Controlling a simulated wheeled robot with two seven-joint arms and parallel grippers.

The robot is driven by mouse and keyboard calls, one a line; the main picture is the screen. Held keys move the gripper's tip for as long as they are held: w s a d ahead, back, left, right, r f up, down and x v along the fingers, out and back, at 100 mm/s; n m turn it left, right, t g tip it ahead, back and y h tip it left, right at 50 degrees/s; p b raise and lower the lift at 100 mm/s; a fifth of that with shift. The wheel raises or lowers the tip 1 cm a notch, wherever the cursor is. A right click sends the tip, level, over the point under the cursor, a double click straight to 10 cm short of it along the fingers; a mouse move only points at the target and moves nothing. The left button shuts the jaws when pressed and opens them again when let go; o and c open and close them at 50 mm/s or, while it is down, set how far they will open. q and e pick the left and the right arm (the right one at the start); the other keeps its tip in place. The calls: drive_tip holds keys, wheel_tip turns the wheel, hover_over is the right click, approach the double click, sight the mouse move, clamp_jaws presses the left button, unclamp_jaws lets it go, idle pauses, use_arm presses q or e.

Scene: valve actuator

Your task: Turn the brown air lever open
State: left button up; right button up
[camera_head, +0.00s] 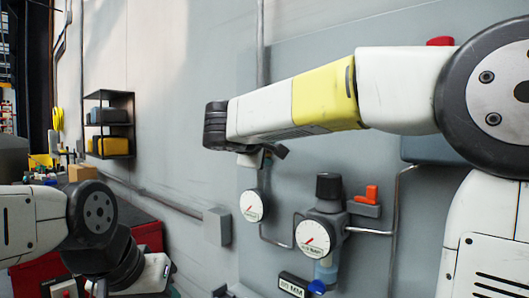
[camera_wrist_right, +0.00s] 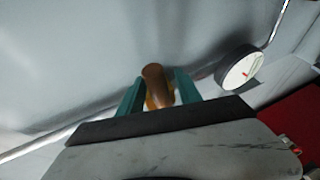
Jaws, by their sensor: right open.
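The brown air lever (camera_wrist_right: 153,74) shows in the right wrist view as a short brown cylinder end with a yellowish part below it. My right gripper (camera_wrist_right: 160,79) is open, with one teal finger on each side of the lever; I cannot tell whether either finger touches it. In the head view my right gripper (camera_head: 264,153) reaches left to the wall, just above a small round gauge (camera_head: 252,205). The lever is not clearly visible there, behind my wrist and gripper.
A larger gauge (camera_head: 314,237) with a black knob (camera_head: 328,186) and a red-orange lever (camera_head: 371,194) sit on the wall to the right. Thin pipes run along the wall. A grey box (camera_head: 217,227) is mounted lower left. A shelf (camera_head: 109,123) hangs farther left.

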drive_tip(key=shift+w+d+f, duration=0.1)
drive_tip(key=shift+w+d, duration=0.05)
drive_tip(key=shift+w, duration=0.25)
clamp_jaws()
idle(1.2)
